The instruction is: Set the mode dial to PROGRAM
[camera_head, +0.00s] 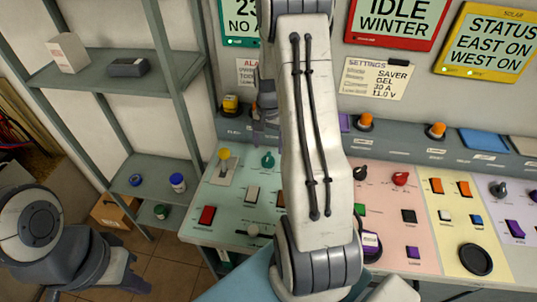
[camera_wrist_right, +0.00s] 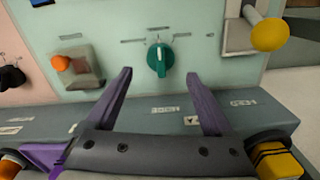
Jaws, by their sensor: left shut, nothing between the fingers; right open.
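A teal dial (camera_head: 268,159) sits on the pale green section of the console. In the right wrist view the same dial (camera_wrist_right: 159,60) has its grip bar about upright in the picture, with marks around it too small to read; I cannot tell whether it is the mode dial. My right gripper (camera_wrist_right: 160,74) is open, its purple fingers spread on either side of the dial's line, apart from it and empty. In the head view my right arm mostly hides this gripper. My left gripper (camera_head: 128,284) is shut and empty at the lower left, away from the console.
A yellow-knobbed lever (camera_head: 225,154) stands beside the dial; it also shows in the right wrist view (camera_wrist_right: 270,34). A red switch (camera_head: 207,215) is nearer the front edge. A red knob (camera_head: 400,178) is on the pink section. Grey shelves (camera_head: 95,75) stand at left.

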